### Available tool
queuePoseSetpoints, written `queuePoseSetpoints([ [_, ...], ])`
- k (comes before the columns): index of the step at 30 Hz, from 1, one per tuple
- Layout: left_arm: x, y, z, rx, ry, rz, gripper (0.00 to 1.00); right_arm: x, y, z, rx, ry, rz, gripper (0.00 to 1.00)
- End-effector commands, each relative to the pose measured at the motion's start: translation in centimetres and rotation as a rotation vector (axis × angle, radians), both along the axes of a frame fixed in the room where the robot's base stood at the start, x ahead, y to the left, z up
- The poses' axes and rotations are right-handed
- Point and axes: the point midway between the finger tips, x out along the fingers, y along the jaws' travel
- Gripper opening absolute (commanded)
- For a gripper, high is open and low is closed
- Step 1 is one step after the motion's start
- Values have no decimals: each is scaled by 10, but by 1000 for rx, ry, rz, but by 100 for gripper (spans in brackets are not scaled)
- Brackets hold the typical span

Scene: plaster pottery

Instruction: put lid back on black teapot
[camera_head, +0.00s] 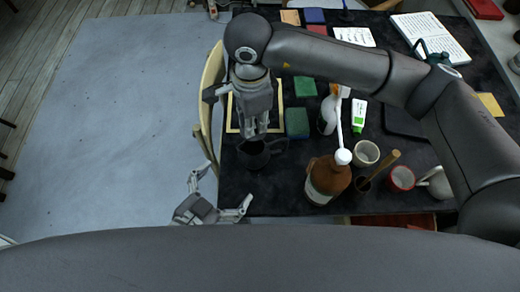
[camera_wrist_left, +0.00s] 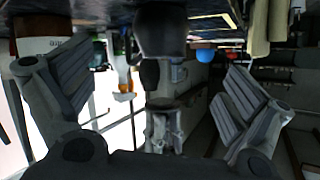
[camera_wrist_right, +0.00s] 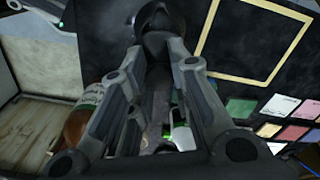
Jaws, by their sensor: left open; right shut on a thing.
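The black teapot (camera_head: 256,158) stands near the left edge of the dark table, with a part sticking out to its right. It appears as a dark rounded shape at the top of the left wrist view (camera_wrist_left: 160,30). My right gripper (camera_head: 257,134) points down just above the teapot and is shut on a small dark thing, probably the lid, mostly hidden by the fingers. Whether it touches the teapot I cannot tell. My left gripper (camera_head: 220,190) is open and empty, beyond the table's left edge, lower left of the teapot.
A brown bottle (camera_head: 328,178) stands right of the teapot, with cups (camera_head: 366,153) beyond it. A wooden frame (camera_head: 281,105) lies behind the teapot, partly under my right arm. The floor left is clear.

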Motion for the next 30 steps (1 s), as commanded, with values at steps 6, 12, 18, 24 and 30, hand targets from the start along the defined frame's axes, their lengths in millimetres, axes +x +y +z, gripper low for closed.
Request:
queuePoseSetpoints([
  [6, 22, -13, -8, 0, -5, -1, 100, 0, 0, 0, 0, 0, 0, 0],
  [12, 45, -27, -19, -1, -4, -2, 100, 0, 0, 0, 0, 0, 1, 0],
  [18, 69, -42, -31, 1, -3, -1, 100, 0, 0, 0, 0, 0, 0, 0],
  [24, 85, -52, -40, -1, 0, -1, 100, 0, 0, 0, 0, 0, 1, 0],
  [30, 90, -56, -43, -1, 1, -1, 100, 0, 0, 0, 0, 0, 1, 0],
])
